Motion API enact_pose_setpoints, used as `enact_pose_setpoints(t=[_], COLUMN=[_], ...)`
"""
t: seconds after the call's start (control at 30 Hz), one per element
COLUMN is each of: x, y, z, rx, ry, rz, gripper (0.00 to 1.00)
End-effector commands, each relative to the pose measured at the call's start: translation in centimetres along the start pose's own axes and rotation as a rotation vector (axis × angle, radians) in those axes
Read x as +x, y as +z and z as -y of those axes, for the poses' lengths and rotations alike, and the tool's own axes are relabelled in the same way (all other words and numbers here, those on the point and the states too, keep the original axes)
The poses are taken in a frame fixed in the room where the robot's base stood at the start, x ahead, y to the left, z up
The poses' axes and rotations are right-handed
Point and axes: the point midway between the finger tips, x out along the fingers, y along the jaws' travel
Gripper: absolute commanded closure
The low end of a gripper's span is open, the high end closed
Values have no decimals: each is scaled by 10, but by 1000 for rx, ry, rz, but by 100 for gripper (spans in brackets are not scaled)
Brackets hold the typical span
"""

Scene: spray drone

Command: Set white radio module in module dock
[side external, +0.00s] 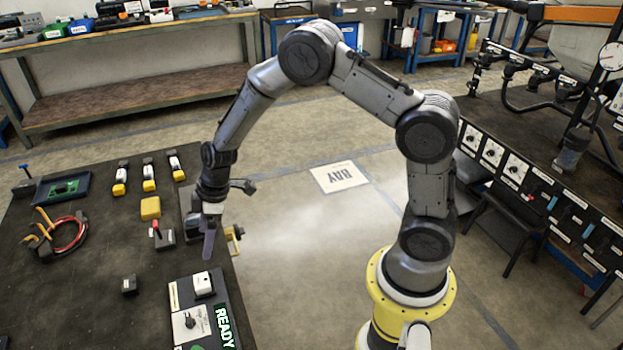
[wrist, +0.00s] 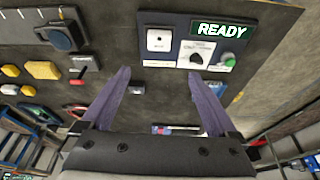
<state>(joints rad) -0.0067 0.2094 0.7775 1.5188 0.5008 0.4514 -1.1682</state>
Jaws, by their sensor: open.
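A white block (side external: 203,284), which looks like the white radio module, sits at one end of a dark panel with a lit READY sign. It also shows in the wrist view (wrist: 159,40), near the top centre. I cannot tell for sure which fixture is the module dock; a grey plate with a dark blue block (wrist: 62,36) lies at upper left in the wrist view. My gripper (side external: 209,245) points down near the table's right edge, farther back than the white block. In the wrist view its purple fingers (wrist: 160,80) are spread apart with nothing between them.
The panel also carries a black knob (side external: 189,323). A small black cube (side external: 129,285) stands left of it. A red-handled switch (side external: 163,236), a yellow block (side external: 150,208) and several yellow-and-white items stand farther back. The table's middle is mostly bare.

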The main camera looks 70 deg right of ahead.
Motion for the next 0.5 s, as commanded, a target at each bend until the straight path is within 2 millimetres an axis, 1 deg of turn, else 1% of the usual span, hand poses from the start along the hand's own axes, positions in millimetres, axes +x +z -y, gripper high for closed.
enact_pose_setpoints(t=[0.03, 0.07, 0.1, 0.17, 0.2, 0.23, 0.27, 0.3, 0.37, 0.4, 0.47, 0.5], x=[-30, -48, -74, -113, -138, -156, -173, -194, -223, -240, -262, -273], y=[-7, -8, -9, -6, -1, 3, 9, 18, 34, 46, 66, 80], z=[2, 5, 11, 23, 31, 39, 46, 57, 73, 84, 101, 111], rx=[22, 42, 72, 122, 157, 183, 211, 248, 305, 345, 406, 446], ry=[17, 24, 34, 51, 64, 74, 84, 99, 123, 141, 169, 188], rz=[-20, -26, -36, -49, -57, -63, -68, -75, -86, -95, -108, -116], gripper=[6, 6, 6, 6, 6, 6, 6, 6, 6, 6, 6, 6])
